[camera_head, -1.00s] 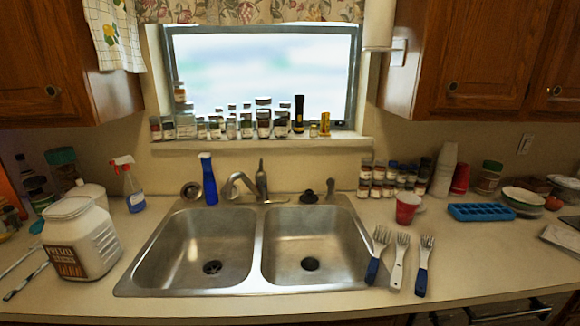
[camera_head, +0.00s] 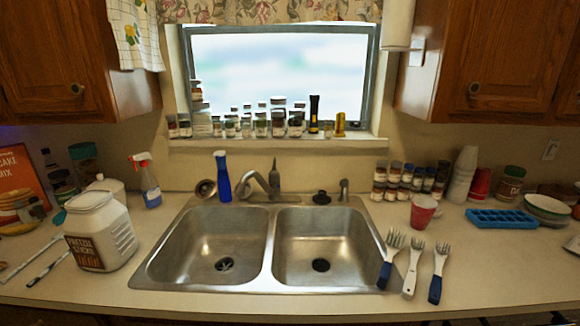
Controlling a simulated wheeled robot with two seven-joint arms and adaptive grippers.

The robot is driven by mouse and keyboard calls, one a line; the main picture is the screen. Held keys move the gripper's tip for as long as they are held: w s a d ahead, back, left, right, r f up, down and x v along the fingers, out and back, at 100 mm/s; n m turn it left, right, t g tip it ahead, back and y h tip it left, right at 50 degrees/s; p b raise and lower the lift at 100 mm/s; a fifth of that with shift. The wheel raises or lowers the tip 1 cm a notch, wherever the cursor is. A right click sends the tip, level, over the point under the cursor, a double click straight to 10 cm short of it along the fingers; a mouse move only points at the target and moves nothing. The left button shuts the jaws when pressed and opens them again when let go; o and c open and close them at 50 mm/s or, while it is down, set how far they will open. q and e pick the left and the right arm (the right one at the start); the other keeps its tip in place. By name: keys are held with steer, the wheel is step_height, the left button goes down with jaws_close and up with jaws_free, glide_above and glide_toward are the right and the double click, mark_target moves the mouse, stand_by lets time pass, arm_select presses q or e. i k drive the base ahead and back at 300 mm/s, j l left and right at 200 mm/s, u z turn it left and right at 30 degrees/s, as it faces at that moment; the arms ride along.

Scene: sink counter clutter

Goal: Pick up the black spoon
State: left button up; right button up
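I cannot make out a black spoon for certain. Three fork-like utensils lie side by side right of the sink: one with a dark blue handle (camera_head: 391,259), one with a white handle (camera_head: 412,270) and another with a blue handle (camera_head: 438,273). A thin stick-like item with dark parts (camera_head: 48,268) lies on the counter at the far left, too small to identify. A second thin pale item (camera_head: 30,257) lies beside it. Neither of my grippers is in view.
The double sink (camera_head: 265,250) fills the middle. A large white jar (camera_head: 100,232) stands left of it. A red cup (camera_head: 423,211) and a blue ice tray (camera_head: 503,219) stand on the right. Spice jars (camera_head: 410,183) line the back wall.

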mark_target(30, 285)
steer(key=k+j, duration=0.1)
steer(key=j, duration=0.3)
steer(key=k+j, duration=0.1)
steer(key=j, duration=0.35)
steer(key=k+j, duration=0.1)
steer(key=j, duration=0.3)
steer(key=k+j, duration=0.1)
steer(key=j, duration=0.3)
steer(key=k+j, duration=0.1)
steer(key=j, duration=0.35)
steer(key=k+j, duration=0.1)
steer(key=j, duration=0.3)
